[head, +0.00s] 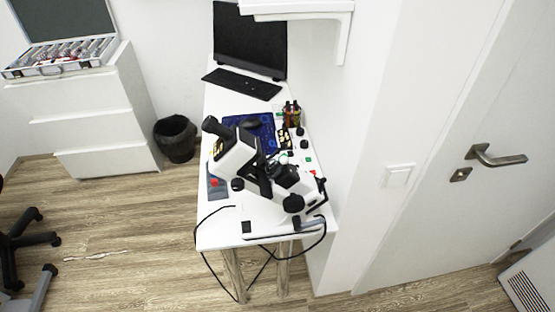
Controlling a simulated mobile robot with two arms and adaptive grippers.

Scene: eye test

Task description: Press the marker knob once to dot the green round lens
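A white and black instrument with an eyepiece tube (232,155) stands tilted on the narrow white table (215,232). Round black knobs show on it, one at its lower right (293,203) and one at its left (237,184). I cannot tell which part is the marker knob. A small greenish round shape (283,158) shows beside the instrument's right side; it is too small to tell if it is the green lens, or if it lies in the instrument. Neither of my grippers is in view.
A monitor (250,38), a keyboard (241,84), a blue mat (236,122) with a mouse and several small bottles (291,113) are behind the instrument. Black cables hang off the table's front. A bin (176,138) and drawers (95,125) stand left. Floor in front is clear.

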